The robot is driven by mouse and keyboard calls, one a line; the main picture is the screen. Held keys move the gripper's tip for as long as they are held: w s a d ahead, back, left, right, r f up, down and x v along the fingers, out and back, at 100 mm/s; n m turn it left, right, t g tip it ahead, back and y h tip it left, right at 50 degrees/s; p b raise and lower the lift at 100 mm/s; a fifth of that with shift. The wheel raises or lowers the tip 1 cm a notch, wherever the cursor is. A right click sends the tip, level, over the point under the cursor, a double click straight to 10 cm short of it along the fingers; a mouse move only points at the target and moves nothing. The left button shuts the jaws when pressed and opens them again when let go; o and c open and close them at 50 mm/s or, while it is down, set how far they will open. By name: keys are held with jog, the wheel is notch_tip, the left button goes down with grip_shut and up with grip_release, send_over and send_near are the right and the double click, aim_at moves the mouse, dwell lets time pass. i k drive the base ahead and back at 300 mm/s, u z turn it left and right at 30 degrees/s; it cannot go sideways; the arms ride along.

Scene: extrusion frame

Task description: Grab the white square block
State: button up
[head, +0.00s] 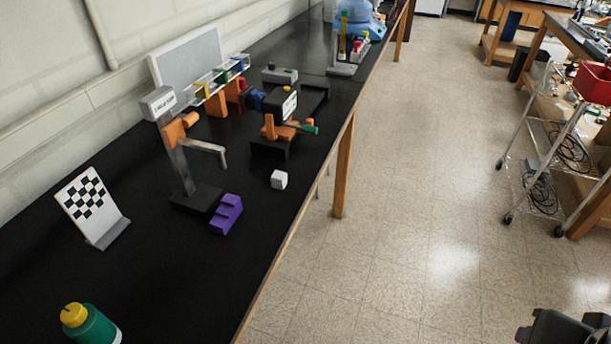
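The white square block (279,180) sits on the black tabletop, close to the table's right edge. It stands alone, to the right of the purple block and in front of the orange and black device. My gripper (562,330) shows only in part as a dark shape at the bottom right corner, over the floor and far from the white block. Its fingers are cut off by the picture edge, so its opening cannot be told.
A purple notched block (226,214) and a grey stand with an arm (180,150) are left of the white block. An orange and black device (282,128) is behind it. A checkered board (88,204) and a green bottle (90,325) stand nearer. Open floor (410,220) lies right.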

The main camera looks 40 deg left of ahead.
aim_at(279, 178)
jog(key=z, duration=0.3)
jog(key=i, duration=1.25)
jog(key=u, duration=3.15)
